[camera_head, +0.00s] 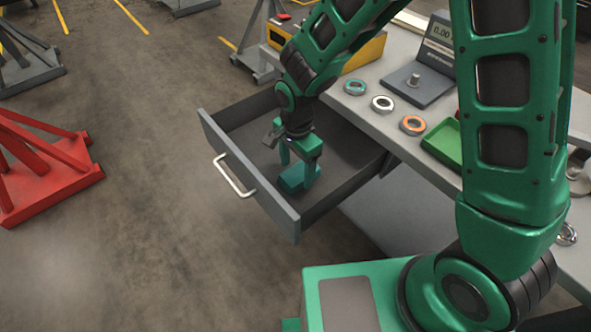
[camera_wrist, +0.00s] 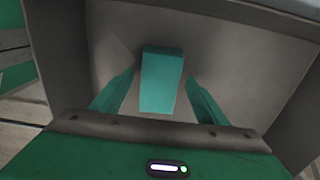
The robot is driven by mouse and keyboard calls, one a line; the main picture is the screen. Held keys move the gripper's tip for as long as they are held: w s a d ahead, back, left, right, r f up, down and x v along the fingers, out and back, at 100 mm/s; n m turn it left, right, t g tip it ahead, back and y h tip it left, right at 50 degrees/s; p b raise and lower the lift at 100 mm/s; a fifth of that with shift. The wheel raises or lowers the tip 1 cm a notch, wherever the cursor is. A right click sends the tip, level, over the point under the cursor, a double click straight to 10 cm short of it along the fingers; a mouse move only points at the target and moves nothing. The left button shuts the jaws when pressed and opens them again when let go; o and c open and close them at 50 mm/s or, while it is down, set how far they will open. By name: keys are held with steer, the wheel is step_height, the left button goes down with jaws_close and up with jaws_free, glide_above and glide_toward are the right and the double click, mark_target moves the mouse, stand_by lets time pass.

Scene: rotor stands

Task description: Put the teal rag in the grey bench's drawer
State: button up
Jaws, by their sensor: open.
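The grey bench's drawer (camera_head: 226,150) is pulled open, with a pale handle (camera_head: 234,176) on its front. The teal rag (camera_head: 292,180) is a small folded block on the drawer floor, towards the front. In the wrist view the rag (camera_wrist: 162,80) lies between my two fingers, with a visible space on each side. My gripper (camera_head: 297,172) points down into the drawer and is open around the rag. The fingers partly hide the rag in the head view. The drawer floor (camera_wrist: 235,75) around it is bare.
The bench top (camera_head: 365,110) holds several ring-shaped parts, a digital scale (camera_head: 420,85), a green tray (camera_head: 445,145) and a yellow case (camera_head: 365,52). A red stand (camera_head: 45,165) is at the left. The floor before the drawer is clear.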

mark_target(297, 174)
step_height(297, 174, up, 11)
stand_by(0.3)
steer(key=shift+f, duration=0.1)
steer(key=s+d+r+n, duration=0.1)
steer(key=d+r, duration=0.3)
steer(key=d, duration=0.6)
steer(key=s+d+r+n, duration=0.1)
steer(key=d+r, duration=0.2)
steer(key=d, duration=0.8)
steer(key=shift+n+h, duration=0.3)
steer(key=shift+n, duration=0.3)
steer(key=s+d+r, duration=0.1)
steer(key=s+d, duration=0.2)
steer(key=s+d+r, duration=0.1)
steer(key=s+d, duration=0.2)
steer(key=d, duration=0.1)
steer(key=s+d+r, duration=0.1)
steer(key=s+d, duration=0.2)
steer(key=shift+d, duration=0.35)
steer(key=shift+n, duration=0.7)
steer(key=s+d, duration=0.1)
steer(key=s, duration=0.2)
steer(key=s+d, duration=0.1)
steer(key=s, duration=0.2)
steer(key=s+d, duration=0.2)
steer(key=s, duration=0.1)
steer(key=shift+r, duration=0.2)
steer(key=shift+s+y, duration=0.3)
steer(key=shift+y, duration=0.1)
